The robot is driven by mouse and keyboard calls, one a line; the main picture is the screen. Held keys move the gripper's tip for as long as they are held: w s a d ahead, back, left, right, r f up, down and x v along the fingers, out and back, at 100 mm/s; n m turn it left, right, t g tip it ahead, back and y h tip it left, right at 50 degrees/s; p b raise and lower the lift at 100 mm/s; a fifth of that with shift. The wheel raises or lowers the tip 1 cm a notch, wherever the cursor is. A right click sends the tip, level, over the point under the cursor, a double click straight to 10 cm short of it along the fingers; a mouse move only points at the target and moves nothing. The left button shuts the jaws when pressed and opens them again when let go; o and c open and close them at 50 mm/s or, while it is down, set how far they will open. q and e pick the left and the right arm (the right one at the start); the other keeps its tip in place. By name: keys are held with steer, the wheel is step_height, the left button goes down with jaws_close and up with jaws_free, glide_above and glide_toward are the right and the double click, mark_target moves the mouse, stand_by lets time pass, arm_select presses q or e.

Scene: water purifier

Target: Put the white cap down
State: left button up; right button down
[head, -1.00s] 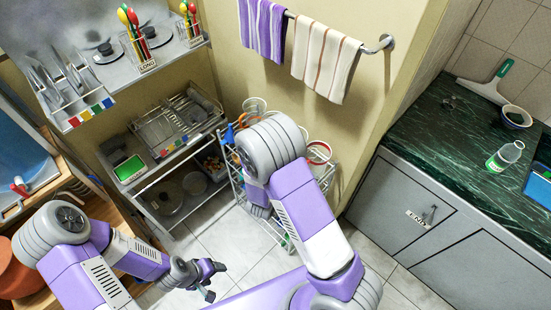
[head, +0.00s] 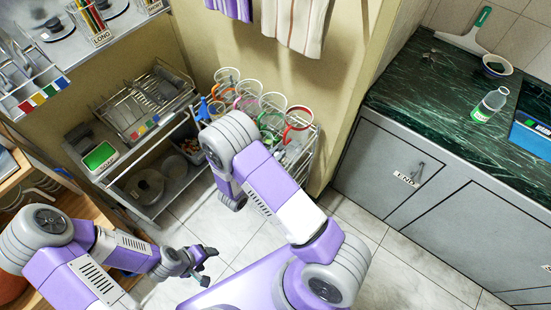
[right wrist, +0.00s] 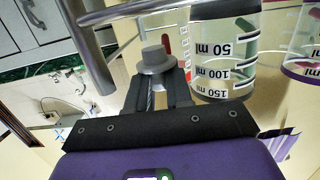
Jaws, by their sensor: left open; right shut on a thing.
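In the right wrist view, my right gripper (right wrist: 155,82) is shut on a small grey-looking cap (right wrist: 156,58) with a round flange and a narrower top. This appears to be the white cap, and it is held up between the fingertips. A clear beaker with ml marks (right wrist: 224,50) is just to the right of it. In the head view, my right arm hides the right fingers and the cap. My left gripper (head: 200,265) is open and empty, low over the tiled floor.
A wire cart holds several clear cups with coloured rims (head: 298,121). Its metal rail (right wrist: 95,50) runs close to the cap. A metal shelf unit (head: 140,165) stands at left. A green marble counter (head: 440,95) at right carries a bottle (head: 488,105) and a bowl (head: 496,66).

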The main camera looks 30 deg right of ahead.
steer(key=shift+f+b, duration=0.3)
steer(key=shift+f, duration=0.9)
steer(key=shift+f, duration=0.2)
steer(key=c, duration=1.3)
jaws_free()
steer(key=shift+r, duration=0.1)
